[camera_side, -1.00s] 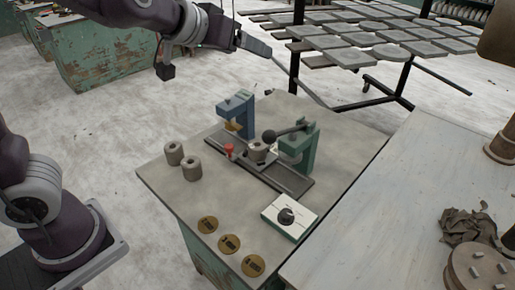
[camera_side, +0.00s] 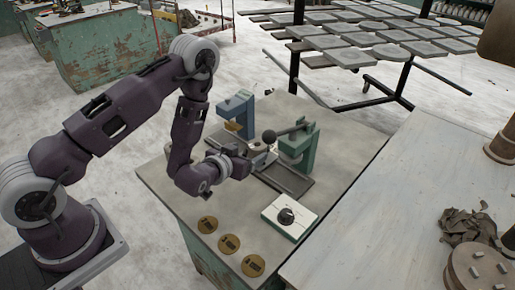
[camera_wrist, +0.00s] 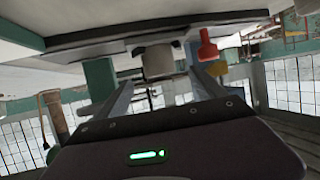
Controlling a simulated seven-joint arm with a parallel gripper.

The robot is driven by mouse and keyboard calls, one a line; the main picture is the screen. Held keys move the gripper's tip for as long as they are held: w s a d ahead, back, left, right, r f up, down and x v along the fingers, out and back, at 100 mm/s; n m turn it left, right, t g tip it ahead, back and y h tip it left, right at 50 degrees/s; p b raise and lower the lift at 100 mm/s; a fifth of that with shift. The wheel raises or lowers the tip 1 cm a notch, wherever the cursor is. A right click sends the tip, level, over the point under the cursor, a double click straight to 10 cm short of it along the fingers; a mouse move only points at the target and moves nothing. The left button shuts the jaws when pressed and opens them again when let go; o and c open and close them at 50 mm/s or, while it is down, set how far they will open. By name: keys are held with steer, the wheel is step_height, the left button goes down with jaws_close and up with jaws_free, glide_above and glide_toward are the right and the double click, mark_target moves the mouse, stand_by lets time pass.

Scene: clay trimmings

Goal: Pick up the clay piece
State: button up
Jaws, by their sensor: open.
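A short grey clay cylinder (camera_wrist: 158,58) sits in the middle of the fixture between the blue and green presses. The wrist view is upside down and shows the cylinder just beyond my fingertips. My gripper (camera_wrist: 165,78) is open, with one finger on each side of that view and nothing between them. In the side view my gripper (camera_side: 256,159) is low over the bench at the fixture's near side, pointing toward the cylinder. The cylinder is largely hidden there by my gripper. Two other grey cylinders on the bench's left are hidden behind my arm.
A blue press (camera_side: 236,112) stands behind my gripper and a green press (camera_side: 301,147) with a black-knobbed lever stands to its right. A red knob (camera_wrist: 207,45) is close to one finger. A white dial box (camera_side: 289,217) and brass discs (camera_side: 229,244) lie in front.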

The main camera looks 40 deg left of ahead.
mark_target(257, 149)
steer(key=shift+w+f, duration=0.1)
steer(key=shift+f, duration=0.5)
steer(key=x, duration=0.7)
steer(key=shift+r, duration=0.15)
jaws_close()
